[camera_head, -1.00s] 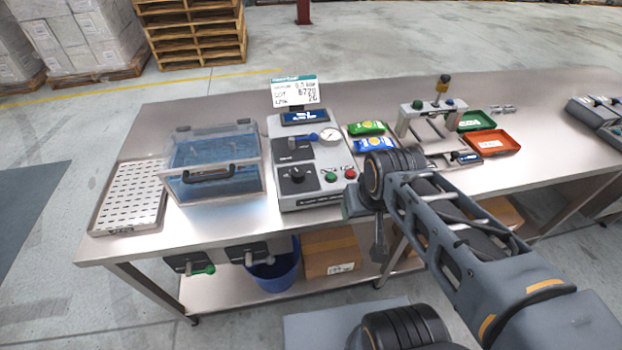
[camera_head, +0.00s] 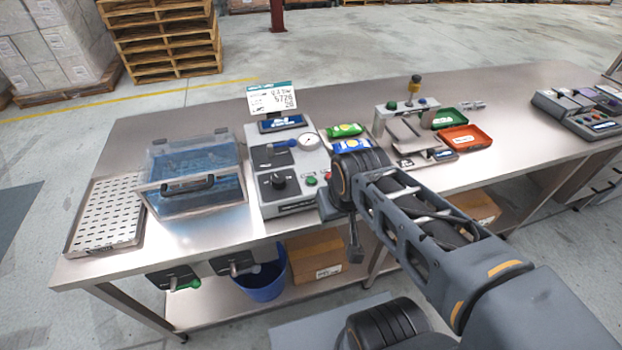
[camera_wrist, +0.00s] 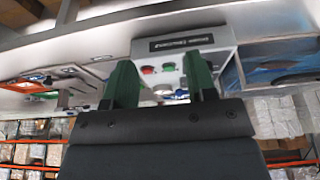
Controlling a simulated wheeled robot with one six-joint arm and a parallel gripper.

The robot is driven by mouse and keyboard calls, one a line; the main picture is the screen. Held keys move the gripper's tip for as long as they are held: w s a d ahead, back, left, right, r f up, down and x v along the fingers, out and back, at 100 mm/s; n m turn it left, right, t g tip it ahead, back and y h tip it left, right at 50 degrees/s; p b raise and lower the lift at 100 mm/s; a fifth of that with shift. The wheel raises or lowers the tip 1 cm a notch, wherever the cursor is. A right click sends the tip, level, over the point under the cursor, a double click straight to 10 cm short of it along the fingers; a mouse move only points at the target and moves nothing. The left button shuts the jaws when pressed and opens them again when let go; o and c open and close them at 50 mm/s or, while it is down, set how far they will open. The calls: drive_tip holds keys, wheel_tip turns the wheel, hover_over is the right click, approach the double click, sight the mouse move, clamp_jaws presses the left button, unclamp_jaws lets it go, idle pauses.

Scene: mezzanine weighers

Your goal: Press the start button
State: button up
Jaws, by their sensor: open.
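The grey control box (camera_head: 288,190) stands on the bench with a black knob, a gauge and a green button (camera_head: 311,180) on its top. A red button beside it is partly behind my arm in the head view. I cannot read which one is marked start. My gripper (camera_wrist: 160,72) is open and empty, its two green fingers apart. It is near the box's front right edge; no contact shows.
A clear lidded blue bin (camera_head: 195,178) and a perforated tray (camera_head: 106,215) stand left of the box. Green and blue packets (camera_head: 345,131), a sealing fixture (camera_head: 408,125) and an orange tray (camera_head: 466,138) are to the right. The bench (camera_head: 230,240) is bare along the front.

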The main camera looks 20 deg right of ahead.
clamp_jaws()
idle(1.4)
